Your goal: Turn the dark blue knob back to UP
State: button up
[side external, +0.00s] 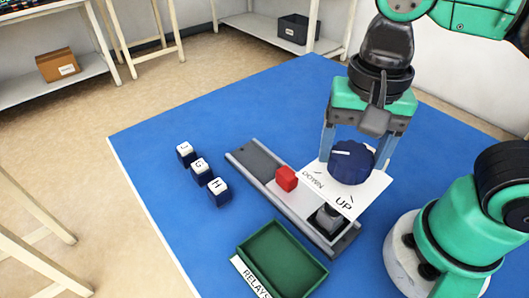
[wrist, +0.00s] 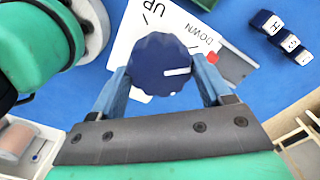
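The dark blue knob (side external: 350,162) with a fluted edge stands on a white plate (side external: 372,190) printed UP and DOWN. It also shows in the wrist view (wrist: 158,62). Its white pointer line lies on the DOWN side, away from UP; in the wrist view it points right. My gripper (side external: 354,152) is over the plate, with one blue-grey finger on each side of the knob. In the wrist view (wrist: 160,66) both fingertips meet the knob's edge, so it looks shut on the knob. The fingertips' inner faces are partly hidden.
A red block (side external: 286,179) sits on a grey rail (side external: 254,160) beside the plate. A green RELAYS tray (side external: 280,258) lies in front. Dark blue lettered blocks (side external: 201,172) stand at left. The blue mat (side external: 150,140) is clear at far left.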

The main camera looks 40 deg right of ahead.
jog(key=shift+c, duration=0.6)
jog(key=shift+n, duration=0.4)
jog(key=n, duration=1.4)
jog(key=shift+a+n, duration=0.1)
jog(key=shift+n, duration=2.6)
jog(key=o, duration=1.2)
